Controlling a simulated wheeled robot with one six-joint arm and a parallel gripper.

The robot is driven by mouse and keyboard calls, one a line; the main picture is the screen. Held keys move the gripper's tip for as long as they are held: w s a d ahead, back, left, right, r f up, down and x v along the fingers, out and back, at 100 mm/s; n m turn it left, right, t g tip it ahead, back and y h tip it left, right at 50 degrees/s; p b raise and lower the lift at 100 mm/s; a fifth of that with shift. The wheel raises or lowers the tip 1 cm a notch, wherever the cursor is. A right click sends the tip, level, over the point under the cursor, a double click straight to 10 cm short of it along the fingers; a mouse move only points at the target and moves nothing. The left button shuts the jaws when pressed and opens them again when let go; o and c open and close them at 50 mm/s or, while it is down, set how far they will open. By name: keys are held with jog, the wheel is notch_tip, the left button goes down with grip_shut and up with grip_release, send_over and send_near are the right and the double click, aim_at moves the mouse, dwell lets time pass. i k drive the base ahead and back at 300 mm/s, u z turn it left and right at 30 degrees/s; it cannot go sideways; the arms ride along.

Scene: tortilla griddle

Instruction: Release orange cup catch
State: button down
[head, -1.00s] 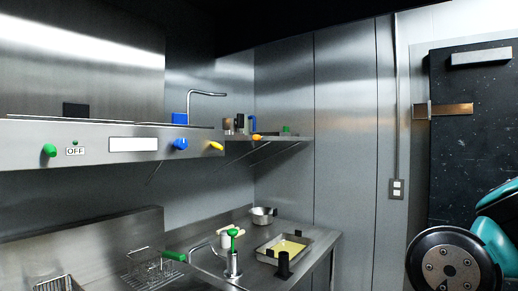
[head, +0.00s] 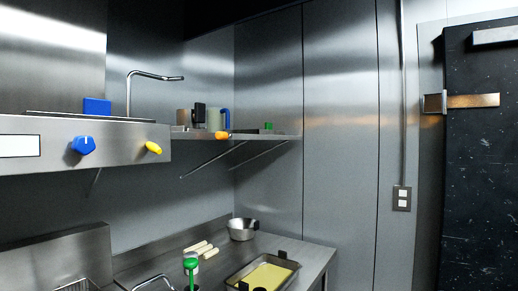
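A small orange piece (head: 222,135), which looks like the orange cup catch, sits at the front edge of the metal wall shelf (head: 285,136). Behind it on the shelf stand a blue-handled cup (head: 224,118), a grey-green cup (head: 213,119) and a dark item (head: 199,115). I cannot tell from here how the catch is set or which cup it holds. My gripper is out of view.
A steel panel with a blue knob (head: 83,145) and yellow knob (head: 153,147) juts out at left. Below are a steel pot (head: 242,229), a tray of yellow liquid (head: 238,275) and a green-topped tap (head: 191,265). A dark door (head: 483,180) stands at right.

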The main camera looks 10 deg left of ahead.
aim_at(220, 136)
jog(key=u, duration=0.05)
jog(key=i, duration=0.7)
jog(key=u, duration=0.7)
jog(key=i, duration=0.5)
jog(key=u, duration=0.45)
